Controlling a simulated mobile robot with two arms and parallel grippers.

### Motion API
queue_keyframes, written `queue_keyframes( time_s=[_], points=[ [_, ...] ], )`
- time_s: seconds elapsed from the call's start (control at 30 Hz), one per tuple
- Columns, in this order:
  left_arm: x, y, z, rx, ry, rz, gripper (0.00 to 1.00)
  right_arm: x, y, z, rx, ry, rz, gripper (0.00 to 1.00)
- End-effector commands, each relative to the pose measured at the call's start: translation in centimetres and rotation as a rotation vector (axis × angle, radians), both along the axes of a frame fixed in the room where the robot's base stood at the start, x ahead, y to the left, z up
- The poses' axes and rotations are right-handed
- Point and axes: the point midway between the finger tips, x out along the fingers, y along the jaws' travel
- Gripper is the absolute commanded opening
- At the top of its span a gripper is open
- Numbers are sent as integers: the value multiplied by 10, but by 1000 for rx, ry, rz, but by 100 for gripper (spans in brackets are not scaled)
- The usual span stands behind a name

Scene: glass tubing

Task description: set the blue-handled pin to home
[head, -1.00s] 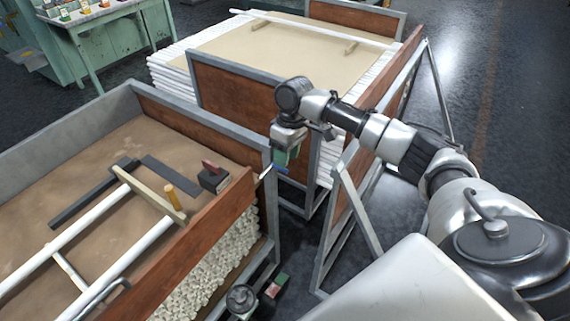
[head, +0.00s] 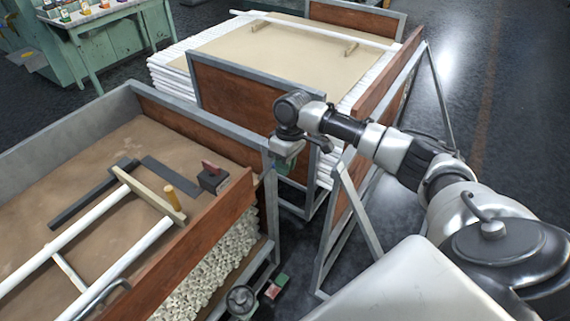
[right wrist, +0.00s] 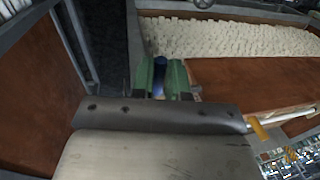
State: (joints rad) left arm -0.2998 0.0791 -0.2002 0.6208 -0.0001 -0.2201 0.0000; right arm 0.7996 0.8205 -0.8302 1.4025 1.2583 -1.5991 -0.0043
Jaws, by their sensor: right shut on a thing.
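The blue-handled pin's blue handle (right wrist: 160,72) shows between the green fingers of my right gripper (right wrist: 161,80) in the right wrist view. The gripper is shut on this handle. In the head view my right gripper (head: 284,163) is at the near right corner post of the left bin (head: 270,200), pointing down. It hides the pin there. I cannot tell how far the pin's shaft sits in any hole. My left gripper is not in view.
A wooden bar (head: 150,193) with a yellow peg (head: 171,191) and a dark block with a red top (head: 212,178) lie in the left bin. A stacked bin (head: 235,95) stands behind. A tilted board frame (head: 355,205) stands close on the right.

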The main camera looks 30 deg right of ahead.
Motion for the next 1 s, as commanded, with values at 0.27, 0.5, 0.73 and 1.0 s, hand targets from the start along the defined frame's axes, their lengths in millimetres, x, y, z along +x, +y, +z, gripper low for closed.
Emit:
queue_keyframes(
  time_s=[0.27,0.5,0.73,1.0],
  points=[
    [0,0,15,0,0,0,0,-4,10,4,2,1,1,0],
    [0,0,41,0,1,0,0,-13,33,4,1,2,3,0],
    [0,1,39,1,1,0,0,-14,36,0,4,1,2,0],
    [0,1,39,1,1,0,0,-14,36,0,3,1,2,40]
  ],
)
